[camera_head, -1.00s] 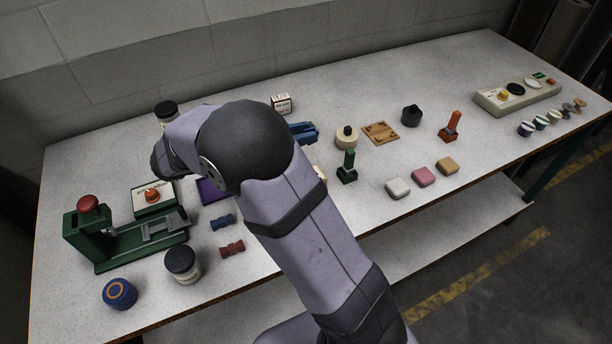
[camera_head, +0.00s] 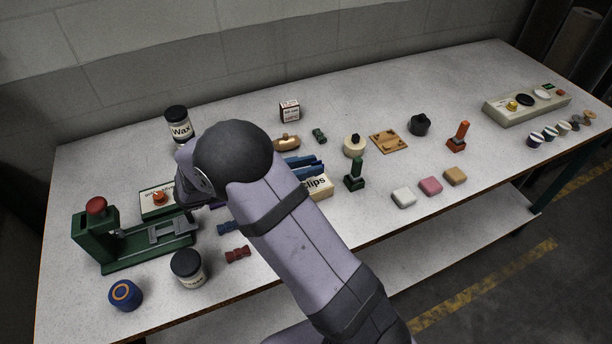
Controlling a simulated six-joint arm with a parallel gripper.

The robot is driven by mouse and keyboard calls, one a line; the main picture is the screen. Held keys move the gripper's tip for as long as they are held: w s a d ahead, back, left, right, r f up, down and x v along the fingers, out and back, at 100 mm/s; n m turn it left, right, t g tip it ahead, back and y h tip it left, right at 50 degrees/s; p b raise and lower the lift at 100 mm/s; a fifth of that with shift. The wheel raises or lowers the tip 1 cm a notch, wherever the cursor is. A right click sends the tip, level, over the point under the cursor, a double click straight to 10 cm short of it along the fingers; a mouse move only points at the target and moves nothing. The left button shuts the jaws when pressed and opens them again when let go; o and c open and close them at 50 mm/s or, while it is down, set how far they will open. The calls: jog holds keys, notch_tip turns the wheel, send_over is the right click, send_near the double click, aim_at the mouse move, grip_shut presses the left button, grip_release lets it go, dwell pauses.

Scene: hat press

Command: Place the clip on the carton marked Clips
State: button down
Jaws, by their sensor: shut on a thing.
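The clip overlaps the carton's back edge from here. I cannot tell whether they touch.
A green stamp-like piece (camera_head: 355,174) stands close to the right of the carton. A small green piece (camera_head: 319,135) and a wooden-topped oval (camera_head: 286,143) lie behind. A green press (camera_head: 135,245) and a wax jar (camera_head: 179,125) are at left.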

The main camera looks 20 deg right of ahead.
jog(key=shift+f, duration=1.8)
jog(key=shift+f, duration=0.15)
jog(key=c, duration=1.6)
grip_release()
jog(key=shift+r, duration=0.25)
jog(key=shift+a+f, duration=0.1)
jog(key=shift+a, duration=0.2)
jog(key=a, duration=0.3)
jog(key=a+r+b, duration=0.1)
jog(key=a, duration=0.3)
jog(key=a+b, duration=0.1)
jog(key=a, duration=0.3)
jog(key=shift+a+r, duration=0.15)
jog(key=shift+r, duration=0.25)
